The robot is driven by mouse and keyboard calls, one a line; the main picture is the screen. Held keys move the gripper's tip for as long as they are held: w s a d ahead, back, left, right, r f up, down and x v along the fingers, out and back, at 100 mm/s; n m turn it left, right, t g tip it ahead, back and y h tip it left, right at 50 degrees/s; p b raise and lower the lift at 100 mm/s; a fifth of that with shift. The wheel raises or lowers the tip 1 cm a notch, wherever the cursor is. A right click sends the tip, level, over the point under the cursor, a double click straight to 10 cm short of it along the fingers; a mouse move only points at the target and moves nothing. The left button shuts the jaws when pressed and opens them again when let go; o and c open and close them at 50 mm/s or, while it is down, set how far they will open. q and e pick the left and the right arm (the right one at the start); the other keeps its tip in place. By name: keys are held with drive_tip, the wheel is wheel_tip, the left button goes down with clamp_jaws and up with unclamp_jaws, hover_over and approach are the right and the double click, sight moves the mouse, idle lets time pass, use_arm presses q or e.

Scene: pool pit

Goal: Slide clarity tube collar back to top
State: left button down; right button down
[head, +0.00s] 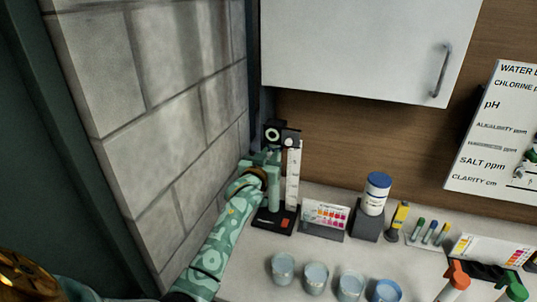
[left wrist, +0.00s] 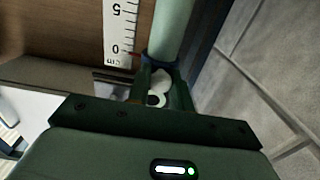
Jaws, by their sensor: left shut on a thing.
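The clarity tube (head: 274,190) is a pale green upright tube on a black base (head: 272,222), beside a white upright scale (head: 293,180). A black head piece with a white ring (head: 274,133) is at its top. My left gripper (head: 266,160) is at the tube's upper part. The left wrist view shows the tube (left wrist: 174,30), the cm scale (left wrist: 121,25), and my left gripper (left wrist: 162,88) shut at a dark collar (left wrist: 152,60) around the tube. A thin red pointer sits close to the 0 mark. The fingers partly hide the collar. My right gripper is not in view.
A colour chart block (head: 324,218), a blue-capped white bottle (head: 375,193) on a grey block and a yellow vial (head: 400,215) stand to the right. Several cups (head: 316,277) are in front. A block wall (head: 165,130) is close on the left; a cabinet (head: 370,45) hangs above.

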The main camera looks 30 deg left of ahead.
use_arm(q)
drive_tip(key=shift+r, duration=0.35)
drive_tip(key=c, duration=1.4)
unclamp_jaws()
drive_tip(key=shift+f, duration=0.1)
drive_tip(key=shift+s, duration=0.2)
drive_tip(key=p+v, duration=0.1)
drive_tip(key=v, duration=1.5)
drive_tip(key=shift+d, duration=0.2)
